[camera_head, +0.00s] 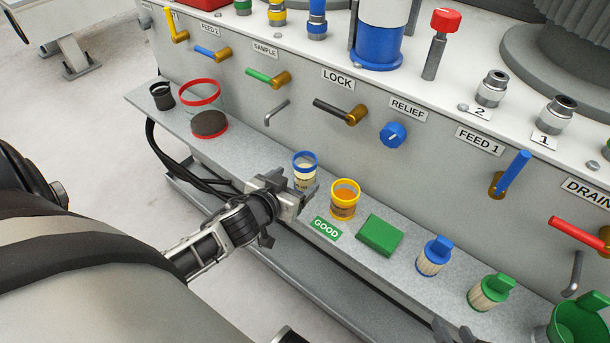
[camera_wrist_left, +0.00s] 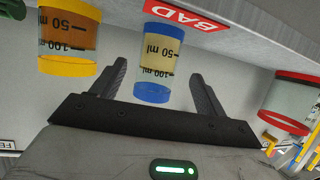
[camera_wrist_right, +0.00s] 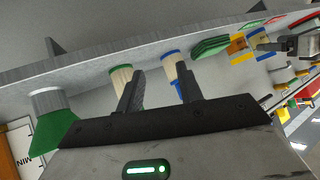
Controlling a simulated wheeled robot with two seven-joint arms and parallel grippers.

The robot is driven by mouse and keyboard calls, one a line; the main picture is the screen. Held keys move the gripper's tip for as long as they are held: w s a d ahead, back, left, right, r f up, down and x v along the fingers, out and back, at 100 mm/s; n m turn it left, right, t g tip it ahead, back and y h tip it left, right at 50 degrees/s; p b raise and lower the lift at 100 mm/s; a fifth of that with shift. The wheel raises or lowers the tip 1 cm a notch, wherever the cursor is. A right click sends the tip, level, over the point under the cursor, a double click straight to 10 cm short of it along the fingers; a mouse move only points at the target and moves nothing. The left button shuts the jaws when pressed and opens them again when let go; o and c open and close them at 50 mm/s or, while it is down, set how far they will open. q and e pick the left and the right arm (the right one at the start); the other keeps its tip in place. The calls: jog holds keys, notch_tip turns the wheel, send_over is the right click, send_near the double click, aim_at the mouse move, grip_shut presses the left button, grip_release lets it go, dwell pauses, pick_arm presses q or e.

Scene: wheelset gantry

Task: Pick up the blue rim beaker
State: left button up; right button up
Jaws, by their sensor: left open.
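In the left wrist view the beaker (camera_wrist_left: 160,58) stands between the two spread fingers of my left gripper (camera_wrist_left: 160,88), with gaps on both sides. My right gripper (camera_wrist_right: 160,86) is open; in its wrist view a blue-topped cartridge (camera_wrist_right: 176,68) shows beyond the fingers. In the head view only its tips show at the bottom edge.
A yellow-rimmed beaker (camera_head: 345,199) with amber liquid stands close right of the blue one. A red-rimmed beaker (camera_head: 201,97) is further left. The panel with valves rises behind the shelf.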

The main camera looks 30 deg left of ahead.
aim_at(299, 181)
pick_arm(q)
jog(key=shift+w+f, duration=0.15)
jog(key=shift+w, duration=0.05)
jog(key=b+x, duration=0.1)
jog(key=x, duration=0.1)
jog(key=b+x, duration=0.1)
jog(key=x, duration=0.1)
jog(key=shift+w+d+f, duration=0.1)
jog(key=shift+d+f, duration=0.05)
jog(key=shift+f, duration=0.25)
jog(key=shift+w+f, duration=0.1)
jog(key=shift+w, duration=0.2)
jog(key=shift+c, duration=0.6)
jog(key=c, duration=1)
pick_arm(e)
jog(key=shift+w+a+r+t+y, duration=0.15)
jog(key=shift+a+r+t+y, duration=0.2)
jog(key=shift+r+t, duration=0.1)
